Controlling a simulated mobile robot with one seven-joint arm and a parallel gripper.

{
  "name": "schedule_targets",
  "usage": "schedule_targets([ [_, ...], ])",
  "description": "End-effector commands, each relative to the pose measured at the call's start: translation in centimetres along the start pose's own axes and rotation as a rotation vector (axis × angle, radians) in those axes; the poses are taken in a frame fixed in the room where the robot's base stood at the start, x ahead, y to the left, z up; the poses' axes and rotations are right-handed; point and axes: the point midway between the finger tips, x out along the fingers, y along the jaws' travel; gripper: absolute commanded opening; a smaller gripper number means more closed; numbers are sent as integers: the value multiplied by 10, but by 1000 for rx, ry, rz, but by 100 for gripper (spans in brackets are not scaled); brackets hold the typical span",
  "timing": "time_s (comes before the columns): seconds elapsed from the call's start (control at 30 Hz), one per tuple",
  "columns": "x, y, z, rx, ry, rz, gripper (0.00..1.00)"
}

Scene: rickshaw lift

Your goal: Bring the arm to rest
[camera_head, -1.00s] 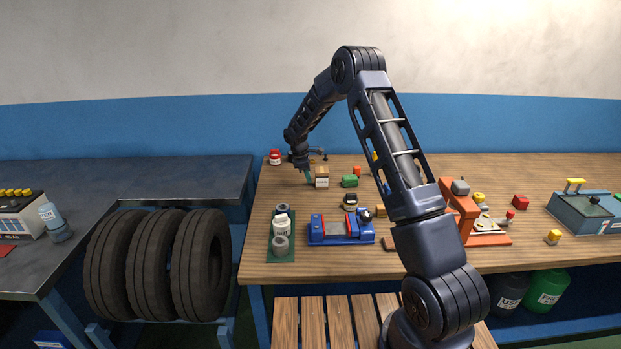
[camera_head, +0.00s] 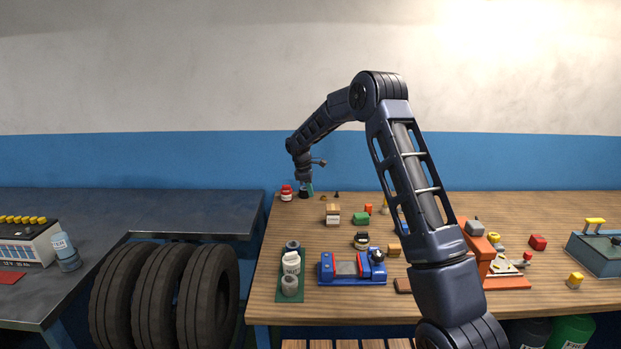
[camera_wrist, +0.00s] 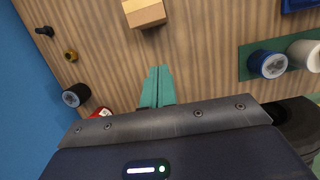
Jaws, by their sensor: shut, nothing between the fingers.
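My gripper (camera_head: 309,187) is at the back left of the wooden workbench (camera_head: 440,304), at the end of my raised and bent arm. In the wrist view its teal fingers (camera_wrist: 157,86) are pressed together with nothing between them. They point down toward the bench top. How far they are above the wood I cannot tell exactly. A red jar with a white label (camera_head: 286,193) and a small dark can (camera_head: 303,193) stand close by the gripper in the head view.
A blue vise (camera_head: 350,268) and a green mat (camera_head: 291,294) with containers are nearer the front. An orange press (camera_head: 478,250) stands right of my arm. Tyres (camera_head: 165,295) stand left.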

Motion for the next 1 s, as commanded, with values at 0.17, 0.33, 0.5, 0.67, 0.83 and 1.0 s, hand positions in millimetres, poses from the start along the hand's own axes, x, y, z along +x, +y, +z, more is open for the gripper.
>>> schedule_targets([
  [0.17, -43, -20, 45, 115, 24, 24, 0],
  [0.33, -79, -45, 88, 233, 49, 42, 0],
  [0.5, -110, -74, 129, 353, 77, 58, 0],
  [0.67, -134, -106, 165, 466, 105, 72, 0],
  [0.83, -156, -143, 202, 587, 136, 85, 0],
  [1.0, -171, -182, 235, 709, 169, 97, 0],
])
